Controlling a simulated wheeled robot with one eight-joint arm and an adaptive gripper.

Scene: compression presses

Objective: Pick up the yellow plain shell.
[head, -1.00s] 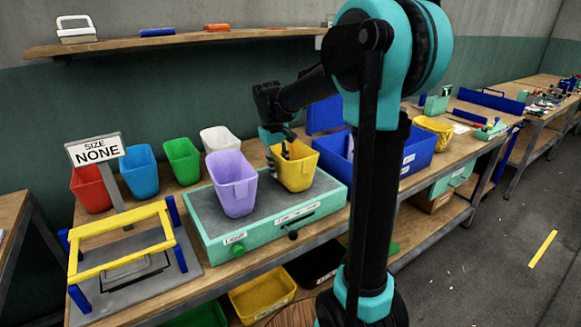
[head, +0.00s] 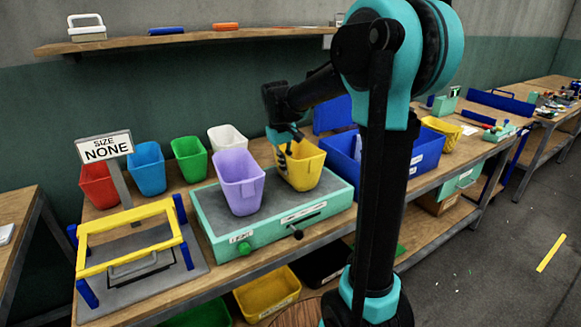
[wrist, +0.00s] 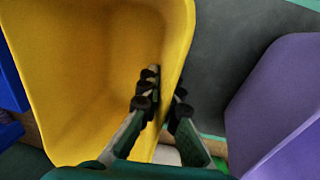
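The yellow shell (head: 306,172), an open tapered bin with no marking that I can make out, stands upright on the right part of the grey-topped press plate (head: 208,205). It also fills the left of the wrist view (wrist: 85,70). My gripper (head: 284,150) reaches down at its left wall. In the wrist view my gripper's fingers (wrist: 164,95) straddle that wall, one inside the shell and one outside. They look closed on the wall, with little gap visible. The shell appears to still rest on the plate.
A purple shell (head: 239,182) stands close left on the plate, also in the wrist view (wrist: 280,110). Red, blue, green and white bins line the back. A blue crate (head: 410,160) is at right.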

